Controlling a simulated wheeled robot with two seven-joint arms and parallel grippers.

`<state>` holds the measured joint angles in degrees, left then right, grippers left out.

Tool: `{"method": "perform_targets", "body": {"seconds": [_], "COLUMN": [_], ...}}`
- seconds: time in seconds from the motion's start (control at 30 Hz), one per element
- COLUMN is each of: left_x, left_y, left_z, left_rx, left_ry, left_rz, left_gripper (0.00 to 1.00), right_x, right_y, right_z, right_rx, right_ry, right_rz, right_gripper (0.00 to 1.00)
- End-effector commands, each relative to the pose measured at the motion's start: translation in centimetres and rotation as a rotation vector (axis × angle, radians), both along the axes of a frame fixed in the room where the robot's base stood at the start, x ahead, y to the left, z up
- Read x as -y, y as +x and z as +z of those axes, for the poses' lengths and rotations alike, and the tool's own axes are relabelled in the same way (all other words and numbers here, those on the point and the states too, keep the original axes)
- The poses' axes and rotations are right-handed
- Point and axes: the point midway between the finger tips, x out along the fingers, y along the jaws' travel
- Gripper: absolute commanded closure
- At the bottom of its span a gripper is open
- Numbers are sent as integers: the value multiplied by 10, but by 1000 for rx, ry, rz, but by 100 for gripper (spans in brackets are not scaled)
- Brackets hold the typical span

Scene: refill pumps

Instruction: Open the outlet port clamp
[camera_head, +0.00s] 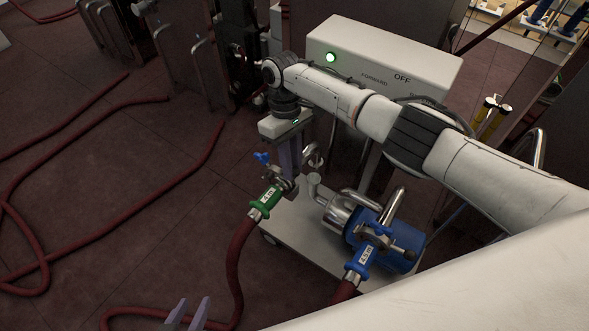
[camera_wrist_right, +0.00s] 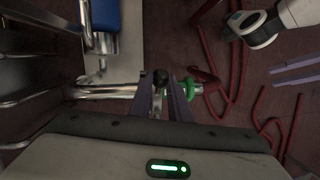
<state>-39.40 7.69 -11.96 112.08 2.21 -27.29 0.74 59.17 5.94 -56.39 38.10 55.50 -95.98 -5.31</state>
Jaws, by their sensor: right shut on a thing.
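The green hose coupling (camera_head: 265,200) joins a dark red hose to a metal port beside the pump; the coupling also shows in the right wrist view (camera_wrist_right: 194,88). A blue wing-shaped clamp handle (camera_head: 262,157) stands just above it. My right gripper (camera_head: 290,180) reaches down over this port. Its fingers (camera_wrist_right: 167,92) are shut on a black-knobbed handle (camera_wrist_right: 160,76) by the metal pipe; the grasp is partly hidden. My left gripper (camera_head: 193,302) is open and empty at the bottom of the head view, away from the port.
The blue pump (camera_head: 400,255) stands on a pale cart (camera_head: 290,235), with a blue hose coupling (camera_head: 363,262) and a second clamp. A white control box (camera_head: 395,70) with a green light stands behind. Dark red hoses (camera_head: 35,240) lie on the floor at left.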

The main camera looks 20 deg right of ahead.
Motion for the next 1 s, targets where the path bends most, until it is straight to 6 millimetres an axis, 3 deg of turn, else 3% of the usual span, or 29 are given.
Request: {"method": "perform_targets", "body": {"seconds": [0.4, 0.43, 0.53, 0.83, 1.0], "left_x": [0, 0, -1, -1, -2], "left_y": [1, 1, 1, 2, 2], "left_z": [-1, -1, 0, 0, 1], "left_rx": [1, 2, 3, 4, 5], "left_ry": [-2, -1, -1, 0, 0], "left_rz": [3, 4, 4, 7, 7], "left_gripper": [69, 69, 69, 69, 69], "right_x": [-1, -1, -1, 0, -1], "right_y": [0, 0, 0, 1, 6], "right_z": [0, 0, 0, 1, 19], "right_rx": [-7, -7, -7, -4, -3], "right_ry": [-3, -3, -3, -2, -1], "right_rz": [1, 1, 1, 1, 0], "right_gripper": [100, 80, 64, 64, 64]}}
